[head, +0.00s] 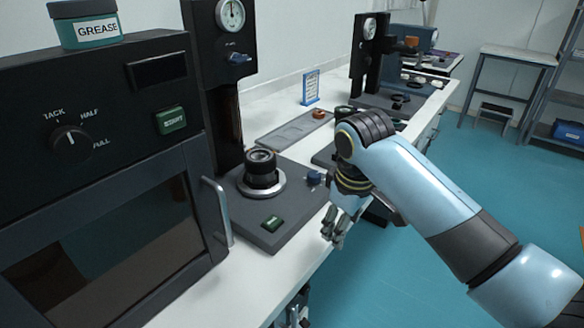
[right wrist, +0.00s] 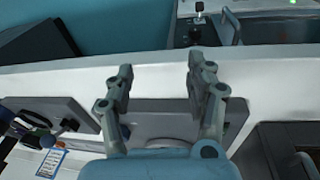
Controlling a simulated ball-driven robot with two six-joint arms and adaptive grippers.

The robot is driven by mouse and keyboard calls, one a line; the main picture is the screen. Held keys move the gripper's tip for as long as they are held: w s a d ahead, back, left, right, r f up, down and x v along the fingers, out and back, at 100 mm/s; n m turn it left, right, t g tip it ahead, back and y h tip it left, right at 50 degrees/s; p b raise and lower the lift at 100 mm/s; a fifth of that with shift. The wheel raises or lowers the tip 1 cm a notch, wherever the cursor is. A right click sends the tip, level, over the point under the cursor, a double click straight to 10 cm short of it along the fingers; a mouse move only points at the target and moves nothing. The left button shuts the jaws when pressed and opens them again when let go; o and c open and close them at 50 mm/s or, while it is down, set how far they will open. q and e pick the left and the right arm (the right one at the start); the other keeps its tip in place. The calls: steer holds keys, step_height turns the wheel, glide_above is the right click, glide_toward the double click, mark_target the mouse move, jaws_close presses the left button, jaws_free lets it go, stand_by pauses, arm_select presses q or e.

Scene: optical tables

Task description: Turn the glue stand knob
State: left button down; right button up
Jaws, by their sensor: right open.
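A black stand with a round gauge (head: 231,15) rises behind the oven-like box and carries a blue knob (head: 240,58). Its grey base (head: 290,215) holds a dark lens-like cylinder (head: 261,168) in a metal ring, a green button (head: 271,222) and a small blue knob (head: 315,178) at the right corner. No label shows which stand is the glue stand. My right gripper (head: 335,228) is open and empty, pointing down by the table's front edge, just right of that base. In the right wrist view its spread fingers (right wrist: 160,82) hang over the white table edge and a grey base (right wrist: 165,107).
The dark box (head: 95,150) at left has a TACK/HALF/FULL dial (head: 70,139) and a protruding handle (head: 218,212). A grease jar (head: 85,25) sits on top. A flat grey tray (head: 295,130), a small sign (head: 311,88) and a second gauge stand (head: 368,60) stand farther back.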

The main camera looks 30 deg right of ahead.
mark_target(315, 174)
steer(key=shift+n+g, duration=0.4)
steer(key=w+r, duration=0.1)
steer(key=w, duration=0.1)
steer(key=w+d+r, duration=0.1)
steer(key=w, duration=0.2)
steer(key=w+d+r, duration=0.1)
steer(key=w, duration=0.2)
steer(key=shift+r, duration=0.3)
steer(key=w+d+r+n+g+y, duration=0.1)
steer(key=w+d+r, duration=0.1)
steer(key=w+r, duration=0.6)
steer(key=f, duration=1)
steer(key=shift+a+f+b, duration=0.2)
steer(key=shift+f+b, duration=0.1)
arm_select(q)
steer(key=shift+s+a+f, duration=0.1)
steer(key=shift+a+f, duration=0.15)
steer(key=shift+a, duration=0.15)
arm_select(e)
jaws_close()
arm_select(q)
steer(key=shift+r, duration=0.1)
steer(key=shift+r, duration=0.1)
